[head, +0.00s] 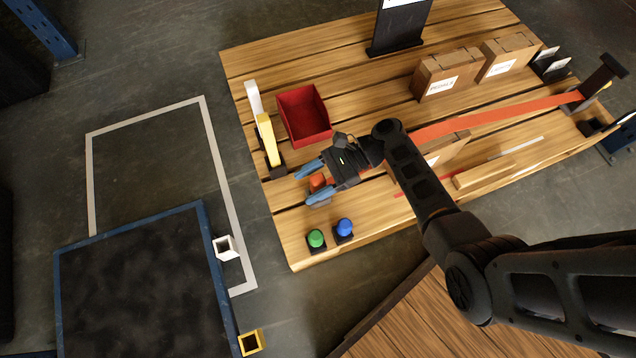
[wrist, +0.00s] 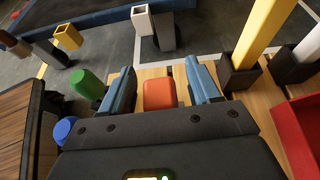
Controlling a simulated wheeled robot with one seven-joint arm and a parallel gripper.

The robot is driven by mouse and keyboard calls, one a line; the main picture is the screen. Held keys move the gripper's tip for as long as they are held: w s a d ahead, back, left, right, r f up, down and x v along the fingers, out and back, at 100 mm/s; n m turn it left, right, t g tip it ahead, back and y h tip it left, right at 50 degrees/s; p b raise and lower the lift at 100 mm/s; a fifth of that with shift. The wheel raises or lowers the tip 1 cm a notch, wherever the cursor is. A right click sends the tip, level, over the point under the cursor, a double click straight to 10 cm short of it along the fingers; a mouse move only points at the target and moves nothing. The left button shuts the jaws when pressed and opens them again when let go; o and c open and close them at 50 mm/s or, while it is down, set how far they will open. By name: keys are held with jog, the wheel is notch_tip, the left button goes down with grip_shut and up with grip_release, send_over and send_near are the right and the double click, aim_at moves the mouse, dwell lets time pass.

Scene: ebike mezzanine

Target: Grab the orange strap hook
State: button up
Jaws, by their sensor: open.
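An orange block-like piece (head: 317,182), which I take for the orange strap hook, is near the left edge of the wooden bench. In the wrist view the orange piece (wrist: 160,93) sits between my two blue fingers, with gaps showing on both sides. My gripper (head: 304,188) is open around it; the fingers also show in the wrist view (wrist: 160,75). I cannot tell how high the fingertips are above the bench. A long orange strap (head: 500,115) runs from near my wrist to a dark stand at the right; its near end is hidden by my arm.
Green (head: 315,238) and blue (head: 344,226) round-topped pieces stand near the bench's front corner. A yellow post (head: 268,142) and red bin (head: 303,115) stand beyond my gripper. Cardboard boxes (head: 447,75) and a black panel stand farther back.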

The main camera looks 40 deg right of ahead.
grip_shut()
dwell(0.4)
jog(key=shift+r, duration=0.15)
